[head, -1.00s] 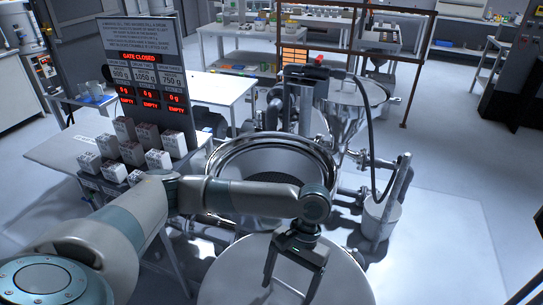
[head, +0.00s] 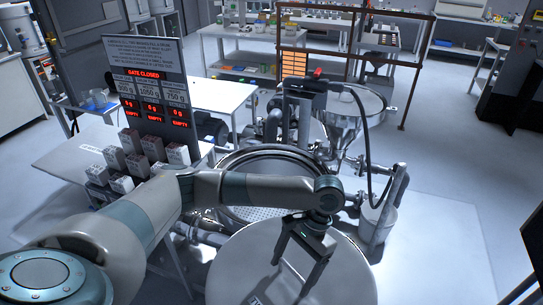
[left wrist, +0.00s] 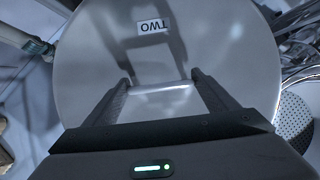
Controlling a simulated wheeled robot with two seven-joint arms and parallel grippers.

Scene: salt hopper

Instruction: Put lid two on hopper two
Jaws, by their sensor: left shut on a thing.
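Lid two (head: 240,270) is a large, flat, grey disc at the bottom middle of the head view. In the left wrist view it fills most of the picture, with a white label (left wrist: 153,26) reading TWO. My left gripper (head: 291,268) is shut on the lid's pale handle (left wrist: 160,88). A wide round steel hopper (head: 270,156) with a perforated floor (head: 250,212) lies behind the lid and is partly hidden by my left arm. Its number is not visible. The lid overlaps its near side in the picture; the height between them is unclear. My right gripper is out of view.
A sign panel (head: 150,75) reading GATE CLOSED and EMPTY stands at the left, behind several small boxes (head: 135,162). A funnel-shaped steel vessel (head: 352,108) and pipes stand behind the hopper.

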